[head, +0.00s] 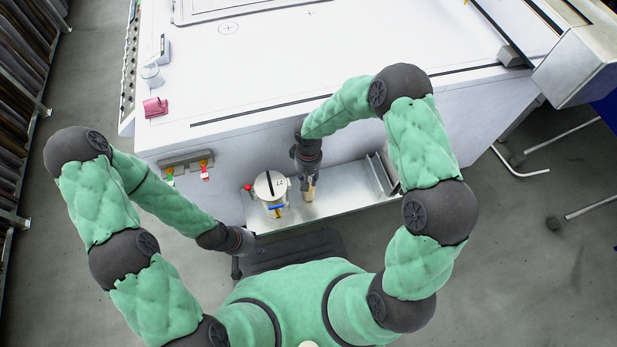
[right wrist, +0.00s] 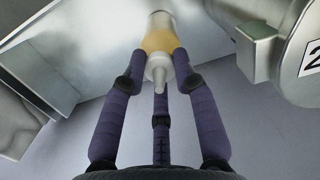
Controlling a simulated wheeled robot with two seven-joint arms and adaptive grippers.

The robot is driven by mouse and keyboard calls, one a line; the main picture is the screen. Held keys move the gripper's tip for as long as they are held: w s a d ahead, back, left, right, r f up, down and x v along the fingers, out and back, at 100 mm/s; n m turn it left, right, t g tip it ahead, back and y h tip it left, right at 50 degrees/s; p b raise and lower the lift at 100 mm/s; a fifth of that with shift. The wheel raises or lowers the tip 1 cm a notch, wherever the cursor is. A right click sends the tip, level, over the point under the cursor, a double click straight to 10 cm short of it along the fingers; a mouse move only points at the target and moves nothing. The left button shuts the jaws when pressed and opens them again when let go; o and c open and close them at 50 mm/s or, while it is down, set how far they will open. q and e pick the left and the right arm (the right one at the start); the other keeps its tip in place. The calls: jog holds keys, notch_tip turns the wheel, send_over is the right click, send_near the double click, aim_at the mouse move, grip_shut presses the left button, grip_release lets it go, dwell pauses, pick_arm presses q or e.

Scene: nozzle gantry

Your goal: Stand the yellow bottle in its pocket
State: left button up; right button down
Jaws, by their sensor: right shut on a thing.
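My right gripper (head: 309,176) points down over the metal shelf at the front of the white table. It is shut on the yellow bottle (head: 310,190). In the right wrist view, the fingers (right wrist: 160,62) close around the yellow bottle (right wrist: 159,38) near its pale cone-shaped nozzle, which points toward the camera. Whether the bottle's base touches a surface is not clear. I cannot make out its pocket. My left gripper (head: 239,260) is low at the left, apart from the shelf items; its fingers are too dark and small to read.
A round metal pot (head: 270,184) with a red knob stands left of the bottle on the metal shelf (head: 345,183). An upright metal plate (head: 381,173) is at the shelf's right. A bracket with red-tipped items (head: 204,171) is on the table front. A pink object (head: 155,107) lies on the tabletop.

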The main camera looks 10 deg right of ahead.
jog(key=c, duration=1.3)
grip_release()
jog(key=shift+f, duration=0.15)
jog(key=o, duration=0.3)
jog(key=shift+o, duration=0.2)
